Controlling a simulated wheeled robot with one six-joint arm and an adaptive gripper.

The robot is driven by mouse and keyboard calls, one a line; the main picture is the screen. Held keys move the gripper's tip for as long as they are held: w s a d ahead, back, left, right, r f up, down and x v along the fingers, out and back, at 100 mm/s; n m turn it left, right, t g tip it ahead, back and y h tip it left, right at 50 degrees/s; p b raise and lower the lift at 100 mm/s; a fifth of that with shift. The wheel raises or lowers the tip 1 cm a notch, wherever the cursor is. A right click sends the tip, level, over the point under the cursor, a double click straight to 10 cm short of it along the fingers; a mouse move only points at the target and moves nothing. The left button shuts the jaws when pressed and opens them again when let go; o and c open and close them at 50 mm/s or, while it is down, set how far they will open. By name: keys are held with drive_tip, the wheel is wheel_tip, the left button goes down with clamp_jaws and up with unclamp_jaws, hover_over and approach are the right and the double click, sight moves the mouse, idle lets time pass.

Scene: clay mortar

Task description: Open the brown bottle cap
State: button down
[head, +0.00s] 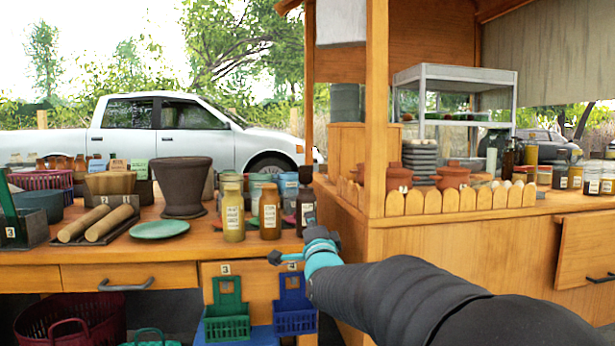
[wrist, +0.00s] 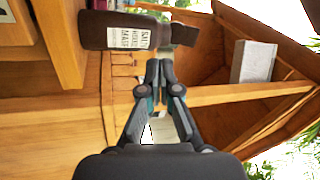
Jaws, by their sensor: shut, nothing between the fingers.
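A dark brown bottle (head: 300,213) with a white label stands upright at the right end of the left table's row of bottles. Its dark cap (head: 305,175) is on its top. In the wrist view, which is turned sideways, the bottle (wrist: 96,30) lies across the top and its cap (wrist: 184,35) points right. My gripper (wrist: 159,68) is shut and empty, with its fingertips just below the bottle's neck and cap in that picture. I cannot tell whether they touch it. In the head view my wrist is in front of the bottle's lower part, and the fingertips are not clear.
An amber bottle (head: 269,212) and a yellowish bottle (head: 233,213) stand close on the left. A wooden counter with a post (head: 376,110) and scalloped edging (head: 450,200) rises close on the right. A green plate (head: 158,229) lies farther left.

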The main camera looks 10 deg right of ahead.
sight(306, 168)
drive_tip(key=w+r+m+p, duration=0.1)
drive_tip(key=w+r, duration=0.2)
drive_tip(key=w+r+m+t+p, duration=0.1)
drive_tip(key=w+r, duration=0.2)
drive_tip(key=w, duration=0.1)
drive_tip(key=w+d+r+m+t+p, duration=0.1)
drive_tip(key=w+r, duration=0.2)
drive_tip(key=w, duration=0.1)
drive_tip(key=shift+r, duration=0.4)
